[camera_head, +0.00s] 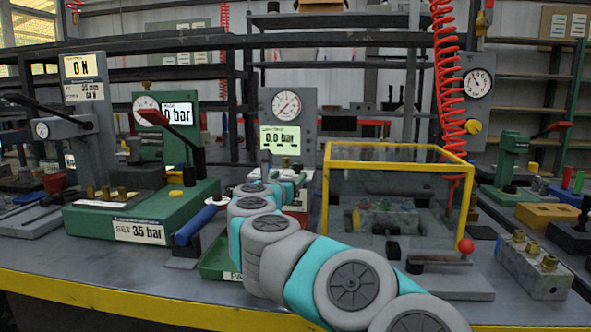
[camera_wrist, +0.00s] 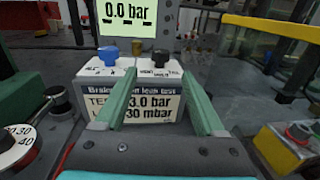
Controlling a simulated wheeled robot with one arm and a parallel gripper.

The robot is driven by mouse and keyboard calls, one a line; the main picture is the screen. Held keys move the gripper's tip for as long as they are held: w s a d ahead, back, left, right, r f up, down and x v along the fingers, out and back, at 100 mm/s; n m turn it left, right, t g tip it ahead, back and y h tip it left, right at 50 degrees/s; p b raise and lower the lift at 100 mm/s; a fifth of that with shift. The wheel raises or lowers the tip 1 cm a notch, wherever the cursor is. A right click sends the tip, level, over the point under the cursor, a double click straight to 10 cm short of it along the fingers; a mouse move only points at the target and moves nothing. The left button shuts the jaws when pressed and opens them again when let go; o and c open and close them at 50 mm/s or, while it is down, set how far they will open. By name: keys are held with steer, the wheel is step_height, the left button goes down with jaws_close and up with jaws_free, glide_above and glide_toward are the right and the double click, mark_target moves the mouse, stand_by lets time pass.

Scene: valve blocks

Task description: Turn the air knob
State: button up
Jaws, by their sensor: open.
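In the wrist view a white block labelled as a leak test (camera_wrist: 135,90) stands ahead of my gripper (camera_wrist: 157,72). A blue knob (camera_wrist: 110,50) and a dark grey knob (camera_wrist: 160,48) stand on its top. Small lettering beside each knob is too blurred to read surely, so I cannot tell which is the air knob. My two green fingers are open and empty, apart from each other. The left fingertip is right of the blue knob; the right fingertip is right of the grey knob. In the head view my arm hides most of the block.
A gauge panel reading 0.0 bar (camera_head: 288,120) stands behind the block. A yellow-framed clear box (camera_head: 398,153) is close on the right. A green press base (camera_head: 140,215) and a blue-handled lever (camera_head: 195,225) are on the left. A round dial (camera_wrist: 17,145) is at lower left.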

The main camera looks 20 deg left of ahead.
mark_target(296, 169)
steer(key=w+p, duration=0.1)
steer(key=w, duration=0.1)
steer(key=w+p, duration=0.1)
steer(key=w, duration=0.2)
steer(key=shift+a+r, duration=0.2)
steer(key=shift+w+a+f+p, duration=0.15)
steer(key=shift+w+p, duration=0.15)
steer(key=shift+w, duration=0.25)
steer(key=shift+w+a+p, duration=0.1)
steer(key=shift+w+p, duration=0.2)
steer(key=shift+w, duration=0.25)
steer(key=shift+c, duration=0.3)
jaws_close()
